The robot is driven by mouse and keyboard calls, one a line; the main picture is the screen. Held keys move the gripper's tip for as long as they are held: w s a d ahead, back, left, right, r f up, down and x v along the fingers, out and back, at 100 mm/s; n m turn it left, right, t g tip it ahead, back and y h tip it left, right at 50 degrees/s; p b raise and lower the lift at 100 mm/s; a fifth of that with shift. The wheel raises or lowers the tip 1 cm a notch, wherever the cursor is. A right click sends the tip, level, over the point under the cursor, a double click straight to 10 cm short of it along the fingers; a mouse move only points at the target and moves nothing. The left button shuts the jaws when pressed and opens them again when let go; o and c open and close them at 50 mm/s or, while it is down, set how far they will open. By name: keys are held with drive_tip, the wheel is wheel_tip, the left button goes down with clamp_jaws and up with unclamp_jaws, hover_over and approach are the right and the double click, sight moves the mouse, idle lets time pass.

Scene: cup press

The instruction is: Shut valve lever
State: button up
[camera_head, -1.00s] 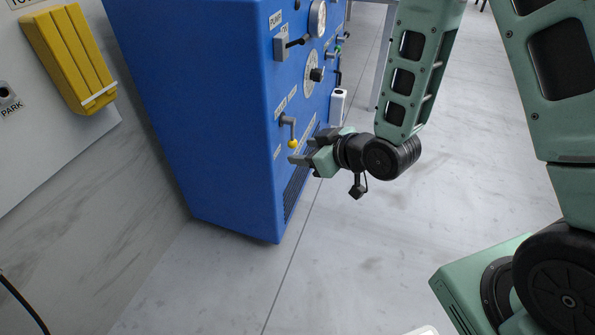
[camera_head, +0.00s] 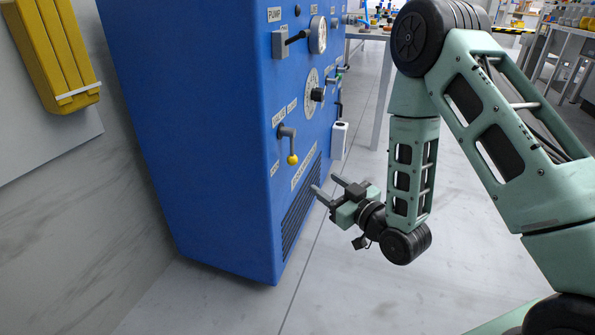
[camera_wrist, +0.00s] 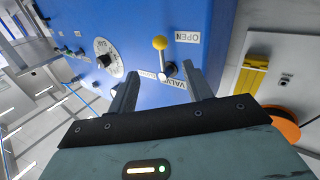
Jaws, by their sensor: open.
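The valve lever (camera_head: 289,144) is a grey handle with a yellow ball end on the blue cabinet's front panel. It hangs roughly straight down in the head view. In the wrist view the lever (camera_wrist: 165,59) and its yellow ball show beyond my fingertips, with the ball beside the OPEN label (camera_wrist: 188,37). My gripper (camera_head: 324,184) is open and empty, below and right of the ball in the head view. In the wrist view my gripper (camera_wrist: 159,73) has its fingers apart, pointing toward the panel around the lever's base. I see no clear contact.
The blue cabinet (camera_head: 190,150) also carries a pump lever (camera_head: 290,40), gauges and a dial (camera_head: 312,84). A white box (camera_head: 339,140) sits at its right side. A yellow holder (camera_head: 60,50) is on the left wall. The floor around my gripper is clear.

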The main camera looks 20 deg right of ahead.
sight(296, 162)
drive_tip(key=b+x, duration=0.2)
drive_tip(key=x, duration=1)
drive_tip(key=shift+w+a+b, duration=0.15)
drive_tip(key=shift+w+b, duration=0.05)
drive_tip(key=shift+b, duration=0.15)
clamp_jaws()
